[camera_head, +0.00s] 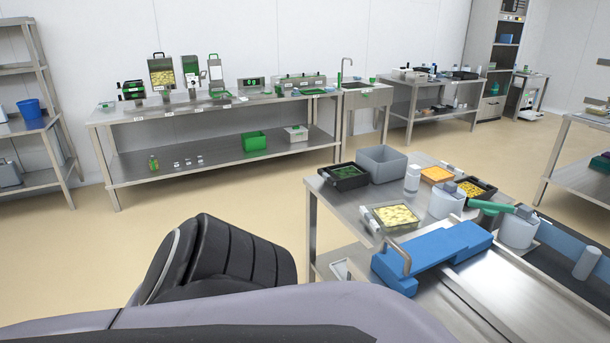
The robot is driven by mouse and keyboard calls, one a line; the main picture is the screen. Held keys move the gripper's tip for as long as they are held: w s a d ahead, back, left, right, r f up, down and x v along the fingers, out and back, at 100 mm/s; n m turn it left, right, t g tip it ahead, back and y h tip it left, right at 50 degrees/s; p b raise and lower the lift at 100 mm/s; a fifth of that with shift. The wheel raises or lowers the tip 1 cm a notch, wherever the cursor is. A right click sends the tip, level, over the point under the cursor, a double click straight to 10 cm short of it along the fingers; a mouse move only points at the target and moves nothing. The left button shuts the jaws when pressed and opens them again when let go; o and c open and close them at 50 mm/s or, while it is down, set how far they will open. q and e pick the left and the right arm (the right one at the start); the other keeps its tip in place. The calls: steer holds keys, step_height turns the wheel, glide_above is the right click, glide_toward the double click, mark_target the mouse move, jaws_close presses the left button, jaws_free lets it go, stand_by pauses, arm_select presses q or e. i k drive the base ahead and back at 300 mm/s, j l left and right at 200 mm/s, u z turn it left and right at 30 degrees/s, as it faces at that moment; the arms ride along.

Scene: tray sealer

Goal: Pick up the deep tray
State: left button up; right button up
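No label shows which container is the deep tray. On the near steel table (327,190) at right, an empty-looking grey box with tall walls (383,168) stands at the back. A black tray with green contents (345,182) sits left of it. A shallower clear tray with pale yellow pieces (396,226) lies nearer. A shallow orange tray (436,175) and a black tray with yellow bits (476,188) stand to the right. Neither of my grippers is in view; large grey and black parts of my own body fill the lower left.
A blue block-shaped device with a metal handle (432,254) occupies the near table's front. White cylinders (446,201) and a white bottle (412,178) stand on it. A long steel bench (225,107) with equipment runs along the back wall. The floor (250,190) between is clear.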

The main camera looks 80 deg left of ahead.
mark_target(343, 177)
steer(key=u, duration=2.25)
steer(key=j+z, duration=0.1)
steer(key=z, duration=1)
steer(key=i+j+z, duration=0.1)
steer(key=j+z, duration=1.1)
steer(key=j, duration=0.2)
steer(key=k+j+z, duration=0.1)
steer(key=j, duration=0.3)
steer(key=j+z, duration=0.15)
steer(key=j, duration=0.2)
steer(key=k+j+z, duration=0.1)
steer(key=j, duration=0.25)
steer(key=k+j+z, duration=0.15)
steer(key=j, duration=0.2)
steer(key=k, duration=0.05)
